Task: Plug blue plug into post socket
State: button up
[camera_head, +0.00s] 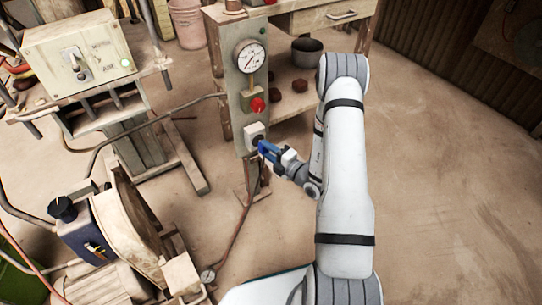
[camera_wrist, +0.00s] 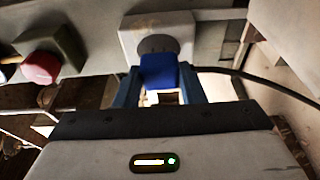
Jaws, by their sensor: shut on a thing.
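The blue plug (camera_wrist: 160,72) is between the fingers of my gripper (camera_wrist: 172,88) in the wrist view. My gripper is shut on it; in the head view my gripper (camera_head: 268,150) reaches left to the post. The post socket is a pale square box (camera_wrist: 150,25) with a dark round face, low on the post (camera_head: 238,75). The socket also shows in the head view (camera_head: 253,130). The plug is right in front of the socket face and overlaps its lower part in the wrist view. I cannot tell whether its prongs are inside.
A red button (camera_head: 258,104) and a gauge (camera_head: 250,56) sit above the socket on the post. A cable (camera_head: 240,222) hangs from the plug area to the floor. A press cabinet (camera_head: 80,55) and a wheeled machine (camera_head: 128,225) stand at left. Floor at right is clear.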

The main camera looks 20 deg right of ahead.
jog(key=shift+w+a, duration=0.2)
jog(key=shift+w, duration=0.4)
jog(key=shift+w+a+p, duration=0.15)
jog(key=shift+w+p, duration=0.3)
jog(key=shift+w, duration=0.1)
dwell(1.8)
